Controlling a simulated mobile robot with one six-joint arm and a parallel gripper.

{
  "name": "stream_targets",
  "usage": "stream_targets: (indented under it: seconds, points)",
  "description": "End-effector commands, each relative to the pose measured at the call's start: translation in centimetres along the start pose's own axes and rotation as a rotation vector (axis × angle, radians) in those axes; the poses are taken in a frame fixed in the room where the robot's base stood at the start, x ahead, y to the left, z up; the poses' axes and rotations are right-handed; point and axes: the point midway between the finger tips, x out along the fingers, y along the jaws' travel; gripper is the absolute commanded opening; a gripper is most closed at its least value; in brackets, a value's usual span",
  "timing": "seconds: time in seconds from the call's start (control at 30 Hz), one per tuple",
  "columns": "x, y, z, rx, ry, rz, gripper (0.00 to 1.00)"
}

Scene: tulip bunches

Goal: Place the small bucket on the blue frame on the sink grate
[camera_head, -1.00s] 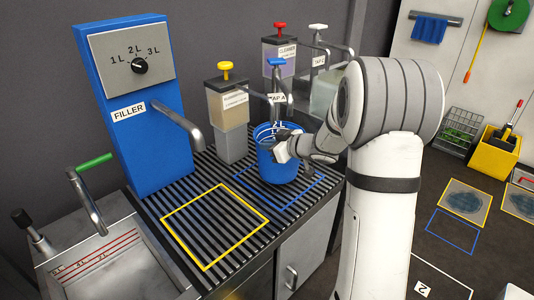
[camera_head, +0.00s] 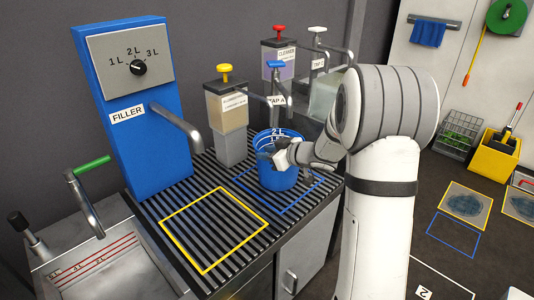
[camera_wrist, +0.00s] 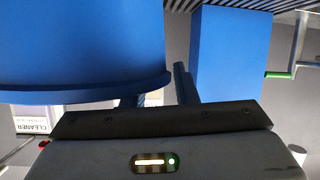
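The small blue bucket (camera_head: 278,178) stands upright at the blue frame (camera_head: 320,181) on the sink grate (camera_head: 190,197). Its base appears to be on or very near the grate, inside the frame lines, part of which it hides. White litre marks show inside it. My gripper (camera_head: 278,156) is at the bucket's upper right side, by the rim. In the wrist view the bucket (camera_wrist: 80,45) fills the upper left, with its rim close against my dark fingers (camera_wrist: 160,93). The fingers are partly hidden, so their grip on the bucket is unclear.
A yellow frame (camera_head: 188,258) on the grate is empty. The blue filler (camera_head: 160,150) with its spout stands behind it at left. Soap and cleaner dispensers (camera_head: 228,115) and the tap A spout stand close behind the bucket. The sink basin (camera_head: 110,275) is at front left.

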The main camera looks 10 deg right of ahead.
Motion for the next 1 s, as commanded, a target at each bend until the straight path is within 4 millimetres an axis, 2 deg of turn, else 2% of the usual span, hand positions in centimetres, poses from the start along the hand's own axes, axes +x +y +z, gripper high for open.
stream_targets:
  seconds: [0.07,0.17,0.4,0.6,0.83,1.0]
  points:
    - [-0.2,0.1,-0.5,-0.002,0.001,0.001,0.26]
    - [-1.5,0.1,-0.5,0.000,0.001,0.002,0.26]
    - [-6.7,0.1,-0.6,0.001,0.001,0.004,0.26]
    - [-10.3,0.1,-0.5,0.000,0.000,0.003,0.26]
    - [-12.0,0.1,-0.5,-0.005,-0.005,0.016,0.26]
    - [-12.2,1.4,-1.5,-0.021,-0.065,0.175,0.26]
